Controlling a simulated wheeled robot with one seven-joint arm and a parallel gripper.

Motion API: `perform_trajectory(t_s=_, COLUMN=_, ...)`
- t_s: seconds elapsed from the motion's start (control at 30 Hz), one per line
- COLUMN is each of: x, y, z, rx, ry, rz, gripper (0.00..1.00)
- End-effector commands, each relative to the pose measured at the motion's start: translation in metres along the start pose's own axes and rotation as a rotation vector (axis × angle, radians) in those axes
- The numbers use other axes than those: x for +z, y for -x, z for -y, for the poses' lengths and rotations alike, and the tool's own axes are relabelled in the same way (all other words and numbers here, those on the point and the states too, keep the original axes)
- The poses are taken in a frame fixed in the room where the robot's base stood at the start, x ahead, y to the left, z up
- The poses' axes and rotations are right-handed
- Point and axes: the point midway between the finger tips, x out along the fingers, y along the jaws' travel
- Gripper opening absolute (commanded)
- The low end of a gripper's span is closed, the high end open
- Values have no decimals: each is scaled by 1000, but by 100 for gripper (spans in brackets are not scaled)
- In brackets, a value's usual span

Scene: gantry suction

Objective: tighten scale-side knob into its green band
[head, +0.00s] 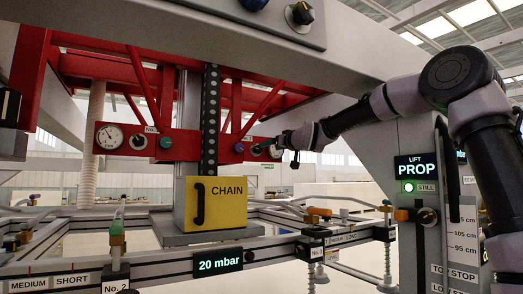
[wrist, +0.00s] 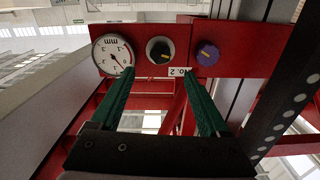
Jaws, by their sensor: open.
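In the wrist view a red panel marked No. 2 carries a round white dial gauge (wrist: 113,54), a black knob (wrist: 160,50) beside it, and a purple knob (wrist: 205,53). The black knob has a yellow pointer mark and sits on a pale round plate. I cannot make out a green band. My gripper (wrist: 157,71) is open and empty. Its two green fingers reach toward the panel, with the black knob between and beyond their tips; I see no contact. In the head view my gripper (head: 265,149) is at the red panel and hides part of it.
A second red panel with a gauge (head: 109,136) is at the left. A perforated black chain strip (head: 210,120) rises beside the No. 2 panel, above a yellow CHAIN box (head: 216,203). A grey post with a LIFT PROP display (head: 417,167) stands at the right.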

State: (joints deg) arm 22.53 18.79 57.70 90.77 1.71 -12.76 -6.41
Motion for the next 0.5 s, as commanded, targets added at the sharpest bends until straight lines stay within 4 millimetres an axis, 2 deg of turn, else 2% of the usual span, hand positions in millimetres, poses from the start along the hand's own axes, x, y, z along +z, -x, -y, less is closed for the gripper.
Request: perform_trajectory(t_s=0.5, x=1, y=-67, z=2, rx=-2, ry=-3, rz=1, gripper=79)
